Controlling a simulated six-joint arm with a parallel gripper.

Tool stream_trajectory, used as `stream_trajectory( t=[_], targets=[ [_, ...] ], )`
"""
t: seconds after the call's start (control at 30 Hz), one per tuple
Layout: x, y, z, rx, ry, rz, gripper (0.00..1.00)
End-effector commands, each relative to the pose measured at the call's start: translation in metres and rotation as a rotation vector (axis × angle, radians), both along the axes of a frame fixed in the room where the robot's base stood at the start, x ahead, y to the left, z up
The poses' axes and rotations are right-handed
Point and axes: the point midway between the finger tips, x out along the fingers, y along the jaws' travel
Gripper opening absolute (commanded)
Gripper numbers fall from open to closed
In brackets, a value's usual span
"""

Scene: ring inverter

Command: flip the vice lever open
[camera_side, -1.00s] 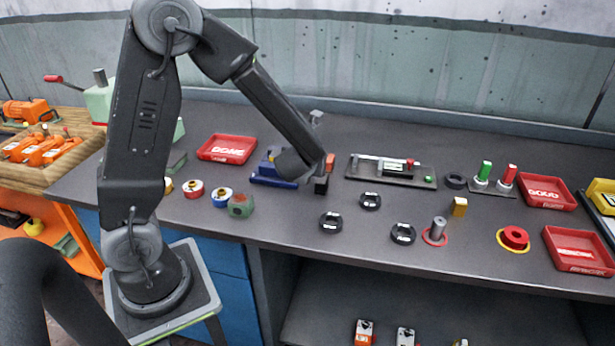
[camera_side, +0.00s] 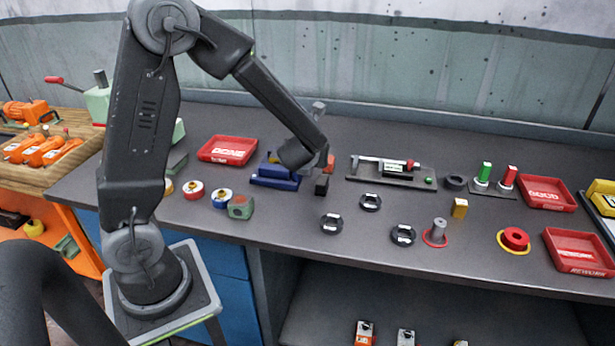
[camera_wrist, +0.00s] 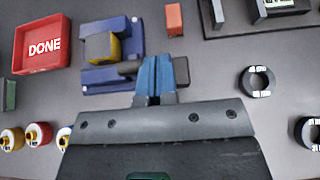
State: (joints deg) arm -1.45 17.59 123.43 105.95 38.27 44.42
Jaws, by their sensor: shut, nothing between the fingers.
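The blue vice (camera_wrist: 100,75) holds a yellow block (camera_wrist: 102,46) in the wrist view. It also shows in the side view (camera_side: 272,181), partly behind my wrist. A dark bar (camera_wrist: 128,68), which looks like the vice lever, sticks out from its right side. A black block (camera_wrist: 181,71) lies in line with the bar, past my fingers; whether they join is hidden. My gripper (camera_wrist: 155,62) is shut and empty, its blue fingers over or beside the bar's right end. Contact cannot be told. In the side view my wrist hides the fingers.
An orange block (camera_wrist: 174,20) stands just beyond the fingers. A red DONE tray (camera_side: 228,149) is left of the vice. Black rings (camera_side: 331,222) lie to the right and front. A gauge on a dark plate (camera_side: 390,172) is to the right. Coloured rollers (camera_side: 221,198) are at the front left.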

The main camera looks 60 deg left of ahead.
Motion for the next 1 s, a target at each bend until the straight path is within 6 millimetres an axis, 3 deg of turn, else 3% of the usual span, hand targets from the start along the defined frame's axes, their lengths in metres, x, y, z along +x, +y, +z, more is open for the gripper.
stream_trajectory(
  t=[0.17, 0.33, 0.7, 1.0],
  targets=[
    [-0.007, -0.008, 0.002, 0.000, -0.001, -0.003, 0.00],
    [-0.028, -0.030, 0.006, -0.001, -0.002, -0.006, 0.00],
    [-0.058, -0.059, 0.063, -0.001, -0.007, -0.001, 0.00],
    [-0.071, -0.069, 0.084, -0.003, 0.007, 0.003, 0.00]
  ],
)
